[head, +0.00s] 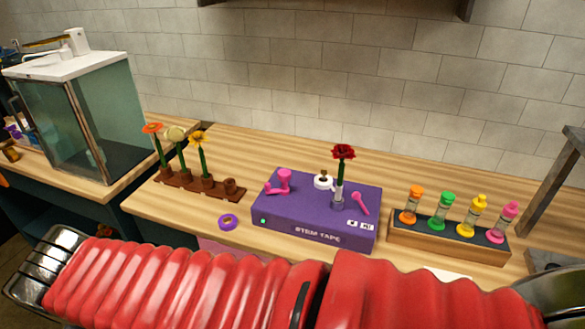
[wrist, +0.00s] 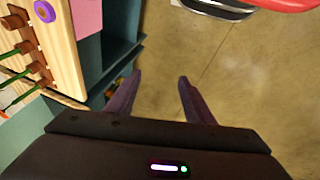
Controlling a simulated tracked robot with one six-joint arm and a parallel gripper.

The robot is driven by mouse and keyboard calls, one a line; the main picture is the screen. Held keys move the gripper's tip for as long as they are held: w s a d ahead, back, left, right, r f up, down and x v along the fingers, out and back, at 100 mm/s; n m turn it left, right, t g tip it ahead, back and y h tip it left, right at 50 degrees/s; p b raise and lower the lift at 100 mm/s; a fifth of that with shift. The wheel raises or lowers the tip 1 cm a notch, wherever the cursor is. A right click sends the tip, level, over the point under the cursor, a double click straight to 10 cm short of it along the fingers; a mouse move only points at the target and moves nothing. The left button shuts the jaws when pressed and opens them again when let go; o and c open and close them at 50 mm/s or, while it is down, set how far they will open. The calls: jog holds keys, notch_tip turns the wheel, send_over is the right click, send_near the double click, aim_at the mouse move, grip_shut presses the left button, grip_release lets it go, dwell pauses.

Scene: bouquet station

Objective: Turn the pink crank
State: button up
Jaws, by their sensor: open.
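The purple box marked STEM TAPE (head: 315,218) sits on the wooden counter in the head view. A pink crank-shaped piece (head: 281,180) is on its top at the left. A second pink piece, a slim lever with a round end (head: 360,203), is at the right of the top; I cannot tell for sure which is the crank. A dark red flower (head: 343,153) stands upright in a small holder between them. My gripper (wrist: 155,90) shows only in the wrist view. It is open and empty, over the floor beside the counter, away from the box.
A purple tape ring (head: 228,222) lies left of the box. A brown rack (head: 190,185) holds several flowers. A wooden holder (head: 440,240) with coloured-topped vials stands right. A glass case (head: 85,120) is far left. The counter behind the box is clear.

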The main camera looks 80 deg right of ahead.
jog(key=s+d+f+n+g+h, duration=0.1)
jog(key=s+d+g+h, duration=0.1)
jog(key=d, duration=0.3)
jog(key=s+d+f+g+h, duration=0.1)
jog(key=s+d+f+g, duration=0.1)
jog(key=d, duration=0.3)
jog(key=n+g+h, duration=0.6)
jog(key=n+h, duration=0.5)
jog(key=n, duration=0.1)
send_near(288, 171)
jog(key=w, duration=0.1)
jog(key=shift+a+f, duration=0.25)
jog(key=shift+f, duration=0.2)
jog(key=shift+d, duration=0.1)
jog(key=shift+x, duration=6.8)
jog(key=shift+s, duration=0.2)
jog(key=shift+c, duration=0.5)
jog(key=c, duration=0.9)
